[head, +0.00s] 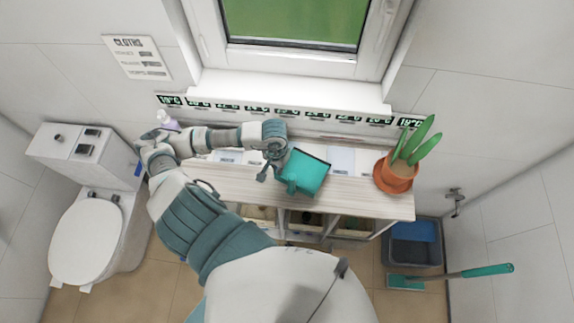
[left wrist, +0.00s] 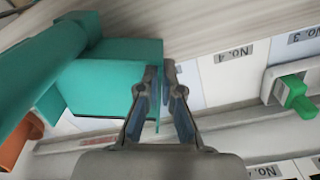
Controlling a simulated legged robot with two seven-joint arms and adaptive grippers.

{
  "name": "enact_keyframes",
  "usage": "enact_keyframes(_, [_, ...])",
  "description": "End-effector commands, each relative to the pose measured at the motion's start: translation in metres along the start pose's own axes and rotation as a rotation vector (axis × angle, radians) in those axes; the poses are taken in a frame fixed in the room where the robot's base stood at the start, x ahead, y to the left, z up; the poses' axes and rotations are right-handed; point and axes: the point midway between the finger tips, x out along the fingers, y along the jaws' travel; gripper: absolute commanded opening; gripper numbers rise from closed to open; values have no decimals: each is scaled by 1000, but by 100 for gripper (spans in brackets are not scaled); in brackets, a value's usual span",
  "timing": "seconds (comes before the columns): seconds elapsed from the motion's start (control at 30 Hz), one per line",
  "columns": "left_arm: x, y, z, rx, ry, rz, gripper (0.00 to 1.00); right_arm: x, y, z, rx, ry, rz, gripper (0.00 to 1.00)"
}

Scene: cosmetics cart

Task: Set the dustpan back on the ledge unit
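The teal dustpan (head: 308,172) is over the right-middle part of the pale wooden ledge unit (head: 375,203). In the left wrist view the dustpan (left wrist: 95,88) fills the left side, its thick handle toward the upper left. My left gripper (head: 277,165) is at the dustpan's left side. In the left wrist view the fingers (left wrist: 161,72) are nearly together, with the pan's thin edge between them. I cannot tell whether the dustpan touches the ledge top or hangs just above it. My right gripper is not in view.
A potted plant (head: 395,178) stands at the ledge's right end, close to the dustpan. White labelled cards (left wrist: 232,75) lie along the ledge's back; a green-handled item (left wrist: 294,92) sits nearby. A toilet (head: 88,235) is left; a bin (head: 415,245) and a teal-handled tool (head: 487,270) are right.

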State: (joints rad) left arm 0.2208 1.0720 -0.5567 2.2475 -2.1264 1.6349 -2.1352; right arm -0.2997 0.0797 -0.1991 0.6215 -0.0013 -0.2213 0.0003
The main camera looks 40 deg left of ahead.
Motion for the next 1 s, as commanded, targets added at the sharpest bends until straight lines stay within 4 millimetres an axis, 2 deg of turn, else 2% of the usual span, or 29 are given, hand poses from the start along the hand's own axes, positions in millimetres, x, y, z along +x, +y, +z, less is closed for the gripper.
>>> enact_keyframes(0.1, [0,9,-17,0,2,3,0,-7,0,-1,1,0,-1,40])
enact_keyframes(0.3, [2,18,-34,1,0,2,0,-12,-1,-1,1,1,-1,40])
enact_keyframes(0.5, [34,15,-31,0,-4,-2,0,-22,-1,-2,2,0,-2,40])
enact_keyframes(0.87, [41,14,-32,2,1,-2,0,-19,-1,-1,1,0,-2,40])
enact_keyframes(1.0, [41,14,-32,1,0,-2,31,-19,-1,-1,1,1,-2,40])
